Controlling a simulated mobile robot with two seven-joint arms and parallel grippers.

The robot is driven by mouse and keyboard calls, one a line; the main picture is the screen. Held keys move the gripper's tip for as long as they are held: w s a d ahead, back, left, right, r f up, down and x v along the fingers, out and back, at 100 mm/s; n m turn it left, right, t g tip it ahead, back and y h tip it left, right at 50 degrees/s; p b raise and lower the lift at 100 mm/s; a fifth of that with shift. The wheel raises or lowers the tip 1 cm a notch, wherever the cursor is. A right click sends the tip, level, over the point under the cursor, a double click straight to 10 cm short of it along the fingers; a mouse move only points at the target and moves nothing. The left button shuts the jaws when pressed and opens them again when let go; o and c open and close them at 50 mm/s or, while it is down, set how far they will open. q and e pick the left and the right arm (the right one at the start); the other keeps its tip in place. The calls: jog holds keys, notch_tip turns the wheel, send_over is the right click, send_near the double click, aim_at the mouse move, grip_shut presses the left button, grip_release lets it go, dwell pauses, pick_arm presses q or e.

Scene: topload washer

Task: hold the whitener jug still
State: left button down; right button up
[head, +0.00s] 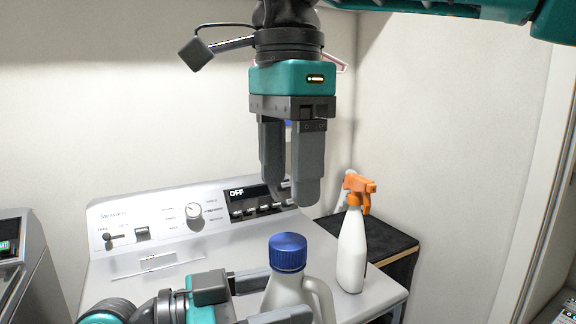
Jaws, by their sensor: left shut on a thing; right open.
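The whitener jug (287,289) is a pale grey bottle with a ribbed blue cap (288,252) and a side handle (319,295). It stands upright at the bottom middle of the head view, and its base is out of frame. My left gripper (272,298) comes in from the lower left with a finger on either side of the jug's body and is shut on it. My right gripper (292,200) hangs from above, fingers pointing down, open and empty. It is above the blue cap and apart from it.
A white spray bottle (352,250) with an orange trigger head stands right of the jug on the washer top (215,262). The washer's control panel (190,214), reading OFF, is behind. A dark-topped stand (385,238) is at the back right corner, between white walls.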

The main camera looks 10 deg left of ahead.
aim_at(288, 240)
jog(key=shift+f, duration=4)
jog(key=shift+c, duration=0.2)
jog(key=c, duration=1)
jog(key=m, duration=0.6)
jog(key=shift+m, duration=0.4)
jog(key=shift+c, duration=0.3)
jog(key=m, duration=0.8)
jog(key=o, duration=1.3)
jog(key=shift+c, duration=0.2)
